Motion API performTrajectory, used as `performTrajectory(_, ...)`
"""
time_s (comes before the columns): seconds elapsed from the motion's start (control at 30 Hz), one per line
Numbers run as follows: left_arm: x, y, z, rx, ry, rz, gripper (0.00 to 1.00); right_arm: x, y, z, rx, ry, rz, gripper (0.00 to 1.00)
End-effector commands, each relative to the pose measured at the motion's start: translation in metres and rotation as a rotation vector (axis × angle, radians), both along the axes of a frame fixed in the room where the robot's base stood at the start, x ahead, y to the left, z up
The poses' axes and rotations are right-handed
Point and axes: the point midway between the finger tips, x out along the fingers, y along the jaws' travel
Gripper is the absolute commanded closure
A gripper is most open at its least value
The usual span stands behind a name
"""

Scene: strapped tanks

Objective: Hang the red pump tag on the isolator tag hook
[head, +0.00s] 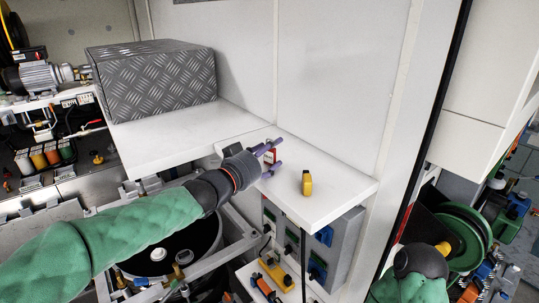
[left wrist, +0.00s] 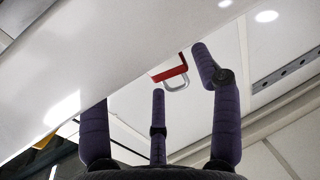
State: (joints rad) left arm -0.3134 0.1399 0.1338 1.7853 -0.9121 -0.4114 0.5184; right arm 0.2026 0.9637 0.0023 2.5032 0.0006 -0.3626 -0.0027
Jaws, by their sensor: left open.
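The red pump tag (head: 271,153) is a small red piece at the edge of the white shelf, partly hidden by my left gripper's purple fingers. In the left wrist view the tag (left wrist: 168,71) shows a pale grey loop and lies beyond the finger tips, at the edge of a white surface. My left gripper (head: 270,160) is open, with its fingers spread near the tag; I cannot tell whether any finger touches it. It also shows in the left wrist view (left wrist: 155,85). I cannot pick out the isolator tag hook. My right gripper is not in view.
A yellow object (head: 306,184) stands on the white shelf (head: 335,188) right of my gripper. A grey tread-plate box (head: 155,82) sits at the back left. A grey panel with blue sockets (head: 318,240) is under the shelf. A green reel (head: 465,235) stands at right.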

Motion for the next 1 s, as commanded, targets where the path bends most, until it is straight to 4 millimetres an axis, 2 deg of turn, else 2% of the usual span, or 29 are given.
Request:
performTrajectory(0.1, 0.000, 0.000, 0.000, 0.000, 0.000, 0.000, 0.39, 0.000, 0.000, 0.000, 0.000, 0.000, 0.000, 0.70)
performTrajectory(0.23, 0.000, 0.000, 0.000, 0.000, 0.000, 0.000, 0.76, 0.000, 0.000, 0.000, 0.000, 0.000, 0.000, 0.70)
performTrajectory(0.27, 0.000, 0.000, 0.000, 0.000, 0.000, 0.000, 0.80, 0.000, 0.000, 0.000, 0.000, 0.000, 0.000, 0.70)
performTrajectory(0.57, 0.000, 0.000, 0.000, 0.000, 0.000, 0.000, 0.81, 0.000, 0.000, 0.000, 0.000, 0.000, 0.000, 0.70)
performTrajectory(0.73, 0.000, 0.000, 0.007, -0.001, -0.001, 0.000, 0.81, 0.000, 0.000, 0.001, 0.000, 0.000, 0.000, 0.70)
performTrajectory(0.93, 0.000, 0.000, 0.033, -0.001, -0.004, 0.000, 0.81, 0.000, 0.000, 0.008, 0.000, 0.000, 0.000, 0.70)
performTrajectory(1.0, -0.009, 0.002, 0.044, -0.001, -0.004, 0.000, 0.81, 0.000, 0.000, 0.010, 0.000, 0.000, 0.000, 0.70)
